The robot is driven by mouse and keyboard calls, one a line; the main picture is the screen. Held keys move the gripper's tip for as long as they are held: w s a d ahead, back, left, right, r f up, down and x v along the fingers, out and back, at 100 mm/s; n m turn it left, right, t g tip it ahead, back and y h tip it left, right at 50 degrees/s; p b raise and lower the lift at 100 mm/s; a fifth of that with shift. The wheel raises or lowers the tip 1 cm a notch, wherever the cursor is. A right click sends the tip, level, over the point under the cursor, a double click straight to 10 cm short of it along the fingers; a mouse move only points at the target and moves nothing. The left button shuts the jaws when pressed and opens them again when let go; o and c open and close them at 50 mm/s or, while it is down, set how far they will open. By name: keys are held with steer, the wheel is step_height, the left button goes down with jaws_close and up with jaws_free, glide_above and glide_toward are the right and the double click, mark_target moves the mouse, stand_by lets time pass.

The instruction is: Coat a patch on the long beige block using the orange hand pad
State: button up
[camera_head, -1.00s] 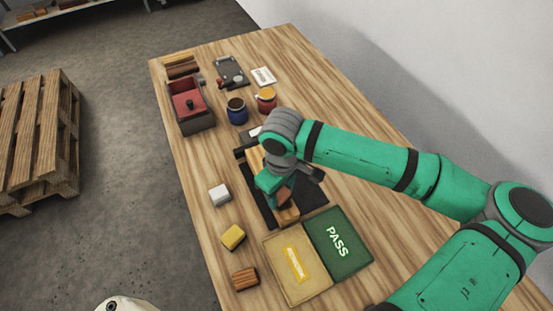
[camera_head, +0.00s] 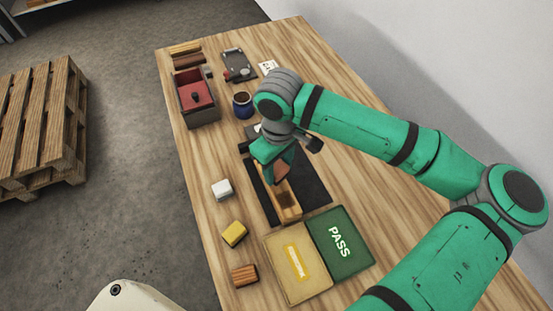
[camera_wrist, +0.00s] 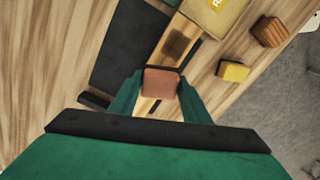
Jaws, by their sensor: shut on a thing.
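My gripper (camera_head: 276,172) is shut on the orange-brown hand pad (camera_head: 282,172), over the long beige block (camera_head: 290,214). In the wrist view the pad (camera_wrist: 160,83) sits between my fingertips (camera_wrist: 158,90) and covers part of the block (camera_wrist: 192,24). I cannot tell whether pad and block touch. A dark brown patch (camera_wrist: 175,43) shows on the block, beyond the pad towards the sign mats. It also shows in the head view (camera_head: 287,199). My arm hides the far part of the block.
White (camera_head: 222,190), yellow (camera_head: 234,234) and brown (camera_head: 244,275) small blocks stand left. A blue pot (camera_head: 242,106) and a red-lined box (camera_head: 204,113) stand farther back.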

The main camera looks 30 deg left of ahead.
mark_target(277, 168)
steer(key=shift+r, duration=0.85)
steer(key=shift+s+a+r, duration=0.1)
steer(key=shift+r, duration=0.7)
steer(key=shift+w, duration=0.2)
